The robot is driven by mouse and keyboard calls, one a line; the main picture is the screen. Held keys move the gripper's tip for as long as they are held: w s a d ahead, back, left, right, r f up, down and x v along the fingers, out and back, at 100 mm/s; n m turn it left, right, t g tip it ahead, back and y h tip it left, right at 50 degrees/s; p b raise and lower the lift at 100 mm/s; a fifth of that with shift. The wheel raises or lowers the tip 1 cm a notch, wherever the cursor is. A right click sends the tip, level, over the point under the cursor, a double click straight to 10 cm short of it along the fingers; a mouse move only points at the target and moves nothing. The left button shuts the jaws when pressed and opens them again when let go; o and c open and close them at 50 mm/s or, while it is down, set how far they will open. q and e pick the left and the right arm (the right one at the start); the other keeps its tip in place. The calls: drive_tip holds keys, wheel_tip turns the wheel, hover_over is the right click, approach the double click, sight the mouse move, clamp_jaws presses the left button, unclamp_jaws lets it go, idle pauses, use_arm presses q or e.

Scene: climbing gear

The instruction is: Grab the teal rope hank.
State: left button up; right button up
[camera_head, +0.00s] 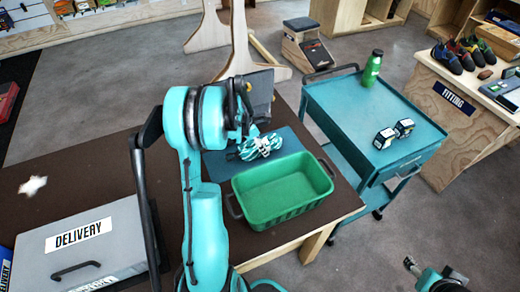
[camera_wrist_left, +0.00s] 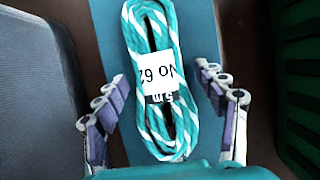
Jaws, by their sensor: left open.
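The teal and white rope hank (camera_head: 264,146) lies on a blue mat (camera_head: 292,137) on the brown table, just behind the green bin. In the left wrist view the hank (camera_wrist_left: 171,50) stands lengthwise in the picture, with a white paper label around its middle. My left gripper (camera_wrist_left: 166,112) is open, with one finger on each side of the hank and a gap to both. In the head view my left gripper (camera_head: 243,130) is over the hank, partly hidden by my arm. My right gripper (camera_head: 437,280) is at the bottom right, its jaws unclear.
The green bin (camera_head: 257,204) stands close in front of the hank. A dark grey upright object (camera_head: 258,88) stands close behind it. A grey delivery box (camera_head: 125,225) is at the left of the table. A teal cart (camera_head: 345,105) with a green bottle (camera_head: 372,70) stands to the right.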

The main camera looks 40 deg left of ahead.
use_arm(q)
drive_tip(key=shift+r, duration=0.1)
drive_tip(key=c, duration=1.5)
